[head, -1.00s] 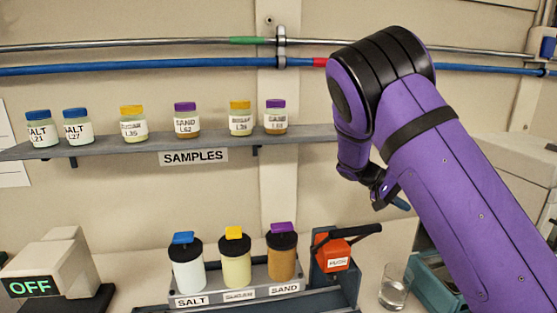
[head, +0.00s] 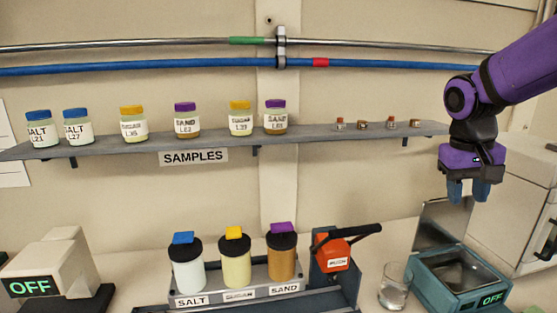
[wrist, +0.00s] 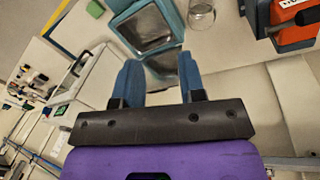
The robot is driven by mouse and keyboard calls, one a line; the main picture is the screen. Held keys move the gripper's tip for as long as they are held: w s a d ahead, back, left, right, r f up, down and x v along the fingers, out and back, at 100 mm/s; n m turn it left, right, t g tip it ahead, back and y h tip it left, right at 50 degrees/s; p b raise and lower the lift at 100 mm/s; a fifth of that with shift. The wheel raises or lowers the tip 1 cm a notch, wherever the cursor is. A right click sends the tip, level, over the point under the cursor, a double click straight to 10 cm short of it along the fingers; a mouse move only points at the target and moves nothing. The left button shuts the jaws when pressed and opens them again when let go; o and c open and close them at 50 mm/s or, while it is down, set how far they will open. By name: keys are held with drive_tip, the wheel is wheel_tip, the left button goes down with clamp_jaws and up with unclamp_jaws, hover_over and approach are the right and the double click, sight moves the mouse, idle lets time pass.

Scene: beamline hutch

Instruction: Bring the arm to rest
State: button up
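My purple arm comes in from the right edge of the head view. My gripper (head: 468,190) points down at the right, above and in front of the open teal box (head: 450,262). In the wrist view the two blue fingers of my gripper (wrist: 158,82) stand apart with nothing between them. The teal box also shows in the wrist view (wrist: 128,38), beyond the fingertips. The gripper touches nothing that I can see.
A shelf (head: 225,146) holds several labelled jars and small parts. Below are a rack (head: 262,292) of three canisters, an orange press (head: 335,255), a glass (head: 394,285) and a device reading OFF (head: 50,272). A white cabinet (head: 520,205) stands close on the right.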

drive_tip(key=s+a+r+n+t+y, duration=0.1)
drive_tip(key=s+a+r+t, duration=0.1)
drive_tip(key=s, duration=0.6)
drive_tip(key=s+a+r+n+t+y, duration=0.1)
drive_tip(key=s+a+t, duration=0.2)
drive_tip(key=s, duration=0.5)
drive_tip(key=shift+s+r, duration=0.2)
drive_tip(key=shift+r, duration=0.2)
